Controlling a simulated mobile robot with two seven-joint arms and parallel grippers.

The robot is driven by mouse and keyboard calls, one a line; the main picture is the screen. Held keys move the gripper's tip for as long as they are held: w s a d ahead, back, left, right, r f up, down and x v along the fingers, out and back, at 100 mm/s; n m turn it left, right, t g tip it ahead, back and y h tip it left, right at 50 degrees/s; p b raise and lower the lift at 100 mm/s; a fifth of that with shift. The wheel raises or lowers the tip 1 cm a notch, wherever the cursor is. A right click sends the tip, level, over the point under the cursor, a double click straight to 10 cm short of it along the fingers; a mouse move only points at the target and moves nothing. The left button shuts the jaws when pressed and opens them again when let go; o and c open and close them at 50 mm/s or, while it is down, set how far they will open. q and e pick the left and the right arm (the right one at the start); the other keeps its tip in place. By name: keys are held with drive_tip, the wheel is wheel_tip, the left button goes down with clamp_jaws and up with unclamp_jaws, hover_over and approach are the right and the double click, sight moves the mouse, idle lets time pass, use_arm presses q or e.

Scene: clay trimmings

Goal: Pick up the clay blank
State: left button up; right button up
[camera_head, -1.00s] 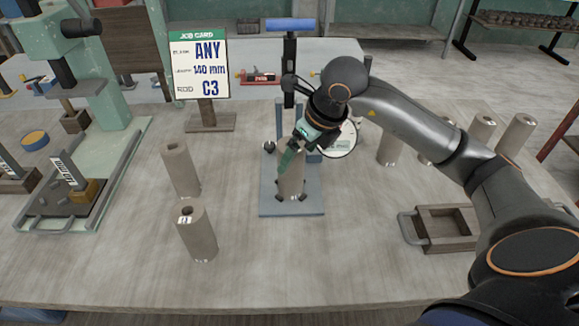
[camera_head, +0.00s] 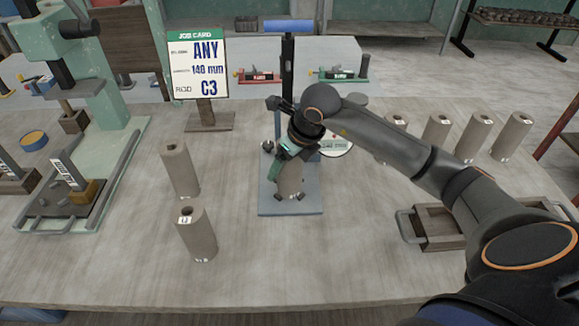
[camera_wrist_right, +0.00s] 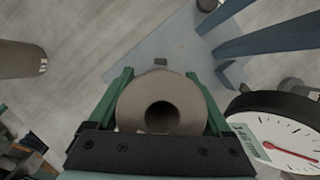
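A grey-brown hollow clay blank (camera_head: 290,180) stands upright on the blue plate of a gauge stand (camera_head: 268,206). My right gripper (camera_head: 281,167) is over it from above. In the right wrist view, the blank (camera_wrist_right: 162,105) shows its round top and dark bore. The green fingers of the right gripper (camera_wrist_right: 160,76) lie along its two sides, very close to it. I cannot tell whether they press on it. Two more blanks (camera_head: 180,169) (camera_head: 196,232) stand to the left, one with a label. My left gripper is not in view.
A round dial (camera_head: 337,143) is right beside the gripper, and the stand's column (camera_head: 288,75) rises behind. A wooden tray (camera_head: 430,238) is at right, with several blanks (camera_head: 474,136) behind it. A job card (camera_head: 198,66) and a green press (camera_head: 105,75) are at left.

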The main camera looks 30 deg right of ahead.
clamp_jaws()
idle(0.5)
drive_tip(key=shift+r, duration=0.1)
